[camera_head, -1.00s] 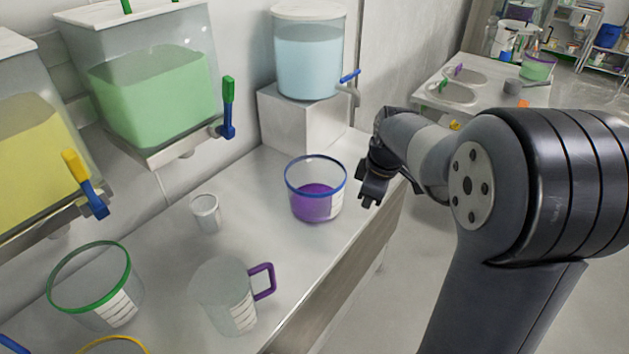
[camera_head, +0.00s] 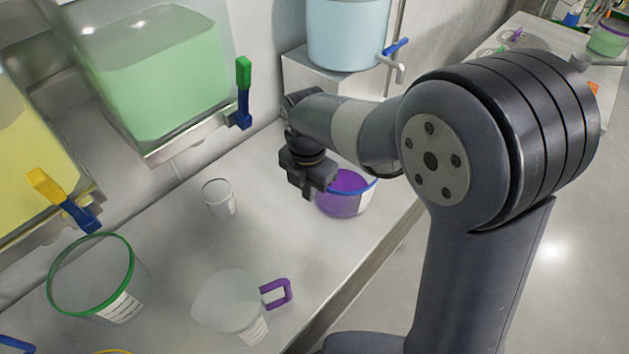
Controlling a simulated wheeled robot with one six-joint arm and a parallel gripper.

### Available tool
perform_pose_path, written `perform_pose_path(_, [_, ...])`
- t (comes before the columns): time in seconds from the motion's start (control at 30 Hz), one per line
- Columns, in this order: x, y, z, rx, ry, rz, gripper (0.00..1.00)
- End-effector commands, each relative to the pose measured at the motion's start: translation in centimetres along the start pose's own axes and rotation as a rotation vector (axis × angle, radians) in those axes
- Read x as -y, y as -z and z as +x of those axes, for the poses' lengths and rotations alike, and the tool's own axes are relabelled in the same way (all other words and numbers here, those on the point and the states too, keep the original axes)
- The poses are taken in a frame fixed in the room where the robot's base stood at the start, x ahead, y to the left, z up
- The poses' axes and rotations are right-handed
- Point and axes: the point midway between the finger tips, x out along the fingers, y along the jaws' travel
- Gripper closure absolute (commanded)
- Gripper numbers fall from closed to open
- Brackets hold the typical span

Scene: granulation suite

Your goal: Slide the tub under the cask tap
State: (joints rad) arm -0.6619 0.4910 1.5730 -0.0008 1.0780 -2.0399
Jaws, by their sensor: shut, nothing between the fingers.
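The tub (camera_head: 340,206) is clear with a blue rim, a white label and purple contents. It stands upright on the bench near its front edge. My arm hides its upper back part. The cask (camera_head: 347,35) is a clear cylinder of light blue liquid on a white block (camera_head: 297,73). Its tap (camera_head: 394,62) has a blue handle and points out over the bench, behind and right of the tub. My gripper (camera_head: 307,194) is shut and empty, pointing down at the tub's left side. I cannot tell whether it touches the tub.
A small clear cup (camera_head: 219,200) stands left of my gripper. A clear jug with a purple handle (camera_head: 277,292) and a green-rimmed tub (camera_head: 92,275) stand nearer. Green (camera_head: 160,75) and yellow (camera_head: 28,180) tanks with taps overhang the bench's back. The bench's front edge is close on the right.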

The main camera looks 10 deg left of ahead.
Motion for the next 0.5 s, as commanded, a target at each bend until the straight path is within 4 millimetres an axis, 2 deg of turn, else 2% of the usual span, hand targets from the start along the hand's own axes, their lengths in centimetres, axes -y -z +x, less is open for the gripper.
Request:
perform_pose_path(0.1, [0.1, 0.0, 2.7, -0.004, 0.007, 0.002, 1.0])
perform_pose_path(0.33, [0.1, 0.0, 7.5, -0.003, 0.004, 0.003, 1.0])
perform_pose_path(0.5, [0.0, -2.7, 7.2, 0.0, 0.0, 0.006, 1.0])
